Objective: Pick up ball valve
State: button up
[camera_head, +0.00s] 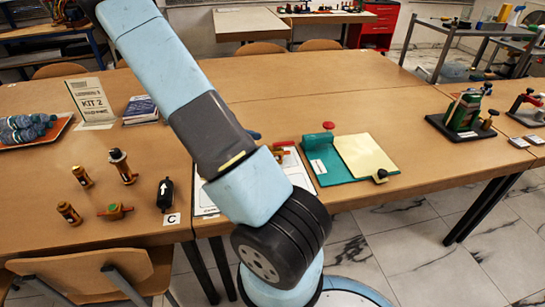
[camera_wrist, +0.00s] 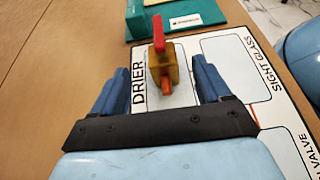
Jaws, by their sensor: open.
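A brass valve body with a red lever, which looks like the ball valve (camera_wrist: 162,68), sits on the white labelled mat (camera_wrist: 222,50) at the DRIER outline. In the head view its red lever and brass part (camera_head: 284,148) show just right of my arm. My gripper (camera_wrist: 167,62) is open, its two blue fingers on either side of the valve in the wrist view. Gaps show between the fingers and the valve, and I cannot tell their height difference. In the head view my arm hides most of the gripper and much of the mat (camera_head: 203,203).
A green block stand with a pale yellow panel (camera_head: 367,156) is right of the mat. Brass fittings (camera_head: 121,165), a green-handled fitting (camera_head: 115,211) and a black arrow-marked cylinder (camera_head: 165,194) stand left. A KIT 2 sign (camera_head: 92,102) is farther back. The rear tabletop is mostly clear.

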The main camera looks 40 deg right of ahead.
aim_at(274, 148)
jog(key=x, duration=0.2)
jog(key=shift+s+d+f, duration=0.1)
jog(key=shift+s+d, duration=0.05)
jog(key=shift+d, duration=0.1)
jog(key=shift+f+x, duration=0.2)
jog(key=shift+x, duration=1.15)
jog(key=shift+f+x, duration=0.15)
jog(key=shift+x, duration=1.2)
jog(key=shift+a, duration=0.1)
jog(key=shift+c, duration=0.2)
jog(key=c, duration=1.2)
